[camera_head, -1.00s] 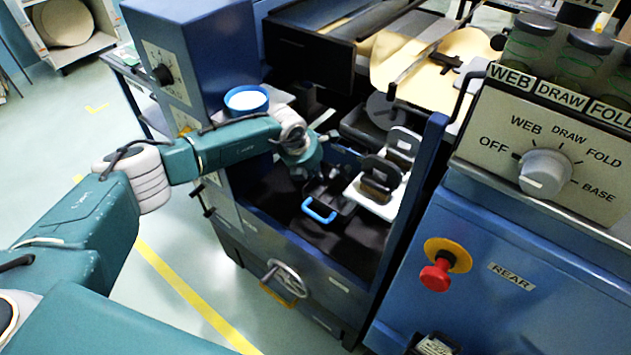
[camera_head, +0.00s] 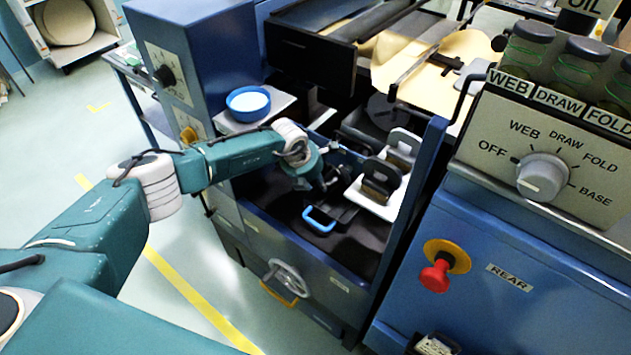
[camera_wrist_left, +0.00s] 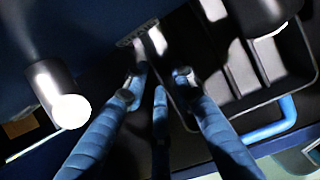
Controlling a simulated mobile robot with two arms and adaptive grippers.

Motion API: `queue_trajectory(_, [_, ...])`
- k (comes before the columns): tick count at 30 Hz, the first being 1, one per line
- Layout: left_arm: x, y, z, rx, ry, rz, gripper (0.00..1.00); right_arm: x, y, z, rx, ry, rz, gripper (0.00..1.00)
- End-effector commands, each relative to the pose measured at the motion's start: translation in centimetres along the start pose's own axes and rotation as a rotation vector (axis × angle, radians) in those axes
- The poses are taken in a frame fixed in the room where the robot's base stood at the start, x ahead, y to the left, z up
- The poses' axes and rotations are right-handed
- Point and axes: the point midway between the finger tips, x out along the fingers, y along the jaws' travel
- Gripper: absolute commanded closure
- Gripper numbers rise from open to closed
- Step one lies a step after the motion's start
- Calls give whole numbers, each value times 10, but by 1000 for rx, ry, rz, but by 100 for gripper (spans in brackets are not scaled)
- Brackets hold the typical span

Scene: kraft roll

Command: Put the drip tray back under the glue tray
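The drip tray is dark and shallow with a blue loop handle (camera_head: 320,218); it lies on the dark floor of the open machine bay. In the left wrist view its ribbed inside (camera_wrist_left: 262,68) and blue handle are to the right. My left gripper (camera_head: 326,188) is over the tray's left end, near the handle. I cannot pick out the glue tray with certainty. My right gripper is out of view.
A white block with upright dark plates (camera_head: 376,200) stands right of the drip tray. A blue wall with a red button (camera_head: 435,275) bounds the bay on the right.

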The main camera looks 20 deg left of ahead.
Motion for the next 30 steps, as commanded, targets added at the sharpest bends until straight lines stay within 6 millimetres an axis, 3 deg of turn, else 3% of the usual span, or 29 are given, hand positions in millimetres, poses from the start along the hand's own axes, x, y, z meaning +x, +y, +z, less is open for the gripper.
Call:
queue_trajectory(5, [-12,1,2,1,-2,0,74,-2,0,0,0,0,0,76])
queue_trajectory(21, [-108,0,0,1,-1,0,74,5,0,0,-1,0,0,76])
queue_trajectory(30, [-122,0,1,0,0,1,74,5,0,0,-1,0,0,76])
